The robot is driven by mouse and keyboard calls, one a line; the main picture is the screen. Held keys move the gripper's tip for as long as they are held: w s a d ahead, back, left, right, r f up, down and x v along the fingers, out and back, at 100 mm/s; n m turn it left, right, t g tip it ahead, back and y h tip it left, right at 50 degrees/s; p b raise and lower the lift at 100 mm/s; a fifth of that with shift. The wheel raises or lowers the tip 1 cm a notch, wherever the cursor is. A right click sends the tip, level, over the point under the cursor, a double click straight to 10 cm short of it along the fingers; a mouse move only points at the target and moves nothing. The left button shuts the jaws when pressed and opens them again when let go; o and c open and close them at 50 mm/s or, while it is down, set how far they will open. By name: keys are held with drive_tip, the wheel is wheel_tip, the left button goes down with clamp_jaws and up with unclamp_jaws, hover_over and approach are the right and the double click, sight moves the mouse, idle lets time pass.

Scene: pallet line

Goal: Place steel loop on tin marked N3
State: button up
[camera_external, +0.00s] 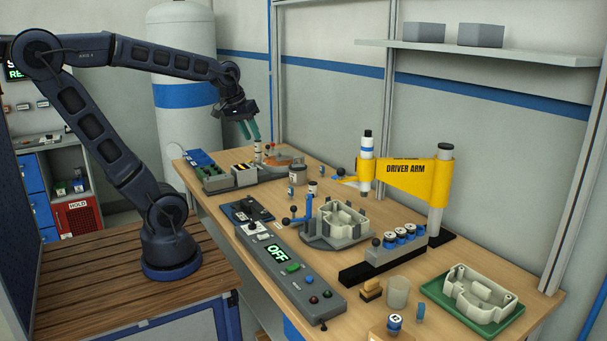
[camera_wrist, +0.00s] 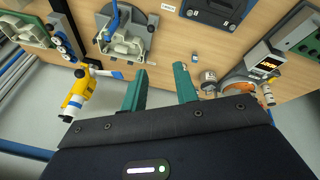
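My gripper (camera_external: 249,130) is raised over the far left end of the workbench. Its two teal fingers stand apart with nothing between them, as the wrist view also shows (camera_wrist: 162,84). A small grey tin (camera_external: 298,174) stands on the bench, to the right of and below my gripper; it seems to be the pale round tin (camera_wrist: 208,77) just right of the fingers in the wrist view. Its marking is too small to read, so I cannot tell whether it says N3. I cannot make out a steel loop for certain in either view.
An orange round fixture (camera_external: 284,158) stands near the tin. A yellow driver arm (camera_external: 408,178) rises at the back. A grey fixture (camera_external: 318,238) holds a pale housing mid-bench. A control box (camera_external: 290,272) reading OFF lies along the front. A green tray (camera_external: 500,335) is at right.

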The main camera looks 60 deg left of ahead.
drive_tip(key=s+d+f+m, duration=0.1)
drive_tip(key=s+m, duration=0.4)
drive_tip(key=s, duration=0.2)
drive_tip(key=shift+s+d+f+y, duration=0.25)
drive_tip(key=shift+s+f+y, duration=0.05)
drive_tip(key=shift+s, duration=0.1)
idle(0.8)
